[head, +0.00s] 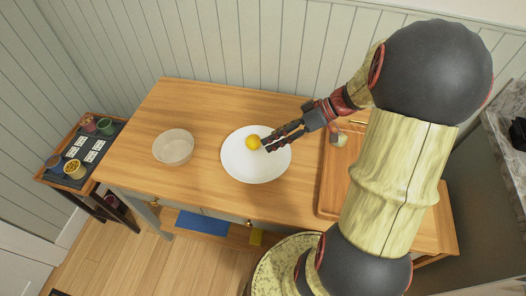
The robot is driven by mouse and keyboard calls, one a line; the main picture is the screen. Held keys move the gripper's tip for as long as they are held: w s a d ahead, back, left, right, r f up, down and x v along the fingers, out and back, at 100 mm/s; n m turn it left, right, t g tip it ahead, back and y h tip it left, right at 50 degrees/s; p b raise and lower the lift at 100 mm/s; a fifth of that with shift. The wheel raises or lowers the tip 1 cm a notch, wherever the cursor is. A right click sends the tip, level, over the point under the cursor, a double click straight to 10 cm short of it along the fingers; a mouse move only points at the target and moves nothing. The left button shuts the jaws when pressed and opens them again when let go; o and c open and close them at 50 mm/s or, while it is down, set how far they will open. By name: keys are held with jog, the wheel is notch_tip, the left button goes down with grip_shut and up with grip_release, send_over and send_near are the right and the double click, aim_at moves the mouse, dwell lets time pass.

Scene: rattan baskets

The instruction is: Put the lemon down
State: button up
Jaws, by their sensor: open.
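A yellow lemon (253,142) is at the upper middle of a white round plate (255,170) on the wooden table. My gripper (268,143) reaches in from the right over the plate. Its fingers are open, with their tips right beside the lemon's right side. I cannot tell whether a fingertip still touches the lemon, or whether the lemon rests fully on the plate.
A pale bowl (173,147) stands left of the plate. A wooden tray (326,190) lies on the right, partly behind my arm. A small side table (84,183) with cups and cards stands at the far left. The table's front left is clear.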

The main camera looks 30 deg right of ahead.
jog(key=s+a+r+m+h, duration=0.5)
jog(key=s+a+r+h, duration=0.4)
jog(key=s+a+r, duration=0.3)
jog(key=shift+a+r, duration=0.6)
jog(key=shift+a, duration=0.3)
jog(key=shift+c, duration=1.2)
